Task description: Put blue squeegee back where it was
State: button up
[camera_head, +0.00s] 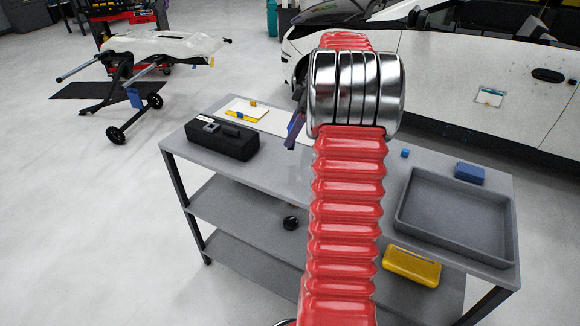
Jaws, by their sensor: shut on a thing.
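My gripper (295,136) shows only in part, as a dark piece at the left edge of my red ribbed arm, over the back of the grey table. It is shut on a blue thing (291,125), which looks like the blue squeegee; only a small blue edge of it shows. My arm and its metal rings hide most of the gripper and the squeegee. I cannot tell whether the squeegee touches the table. A white sheet (273,119) lies on the table left of the gripper, with a yellow squeegee-like piece (242,117) on it.
A white car (450,85) stands behind. The table is bare right of the toolbox.

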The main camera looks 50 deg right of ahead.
jog(key=shift+f, duration=2.5)
jog(key=shift+f, duration=0.15)
jog(key=shift+f, duration=2.4)
jog(key=o, duration=0.9)
jog(key=shift+o, duration=0.2)
jog(key=shift+r, duration=0.15)
jog(key=v, duration=1.1)
jog(key=shift+r, duration=0.4)
